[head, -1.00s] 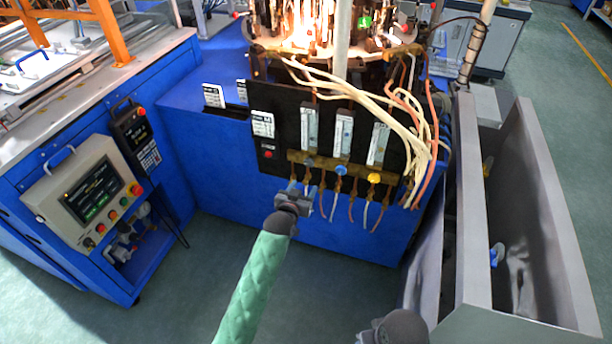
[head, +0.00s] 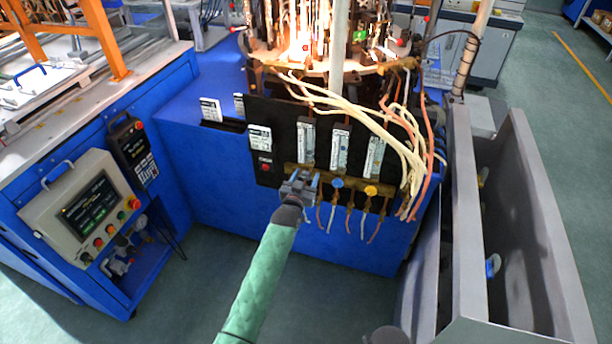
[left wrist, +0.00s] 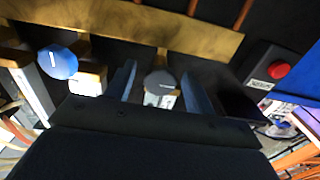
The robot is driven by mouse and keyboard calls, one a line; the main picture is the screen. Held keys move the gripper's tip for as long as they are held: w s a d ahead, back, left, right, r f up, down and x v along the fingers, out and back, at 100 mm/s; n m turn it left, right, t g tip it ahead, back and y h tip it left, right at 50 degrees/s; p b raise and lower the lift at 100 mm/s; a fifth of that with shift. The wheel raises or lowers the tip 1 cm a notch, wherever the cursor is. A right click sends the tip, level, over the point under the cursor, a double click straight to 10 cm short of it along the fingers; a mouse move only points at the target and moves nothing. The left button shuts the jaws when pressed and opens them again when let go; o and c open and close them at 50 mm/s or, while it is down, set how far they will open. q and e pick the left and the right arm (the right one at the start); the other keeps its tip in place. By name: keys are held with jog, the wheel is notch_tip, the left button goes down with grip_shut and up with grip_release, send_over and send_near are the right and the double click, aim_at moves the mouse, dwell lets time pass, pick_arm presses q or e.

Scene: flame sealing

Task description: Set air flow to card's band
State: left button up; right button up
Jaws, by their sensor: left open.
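Three upright flow meters, left (head: 306,140), middle (head: 340,146) and right (head: 375,156), stand on a black panel. A brass bar (head: 320,172) runs below them, with a blue knob (head: 337,183) and a yellow knob (head: 371,190). A printed card (head: 260,138) is on the panel's left; its text is too small to read. My left gripper (head: 299,184) is at the bar's left end. In the left wrist view, its open fingers (left wrist: 160,88) straddle a grey knob (left wrist: 160,80). The head view hides this knob. The blue knob (left wrist: 57,62) is beside it.
A red button (left wrist: 279,68) sits near the gripper, below the card. Loose hoses (head: 405,150) hang over the panel's right side. A grey bin (head: 545,220) stands at right, and a control screen (head: 90,208) at left. Two more cards (head: 210,109) stand on the blue top.

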pick_arm(q)
jog(key=shift+w+f, duration=0.1)
jog(key=shift+w, duration=0.2)
pick_arm(e)
jog(key=shift+w+f, duration=0.1)
jog(key=shift+f, duration=0.15)
pick_arm(q)
jog(key=c, duration=1)
jog(key=shift+o, duration=0.2)
jog(key=shift+n, duration=1.5)
pick_arm(e)
jog(key=shift+f, duration=0.2)
pick_arm(q)
jog(key=o, duration=1)
jog(key=shift+c, duration=0.2)
jog(key=shift+s, duration=0.1)
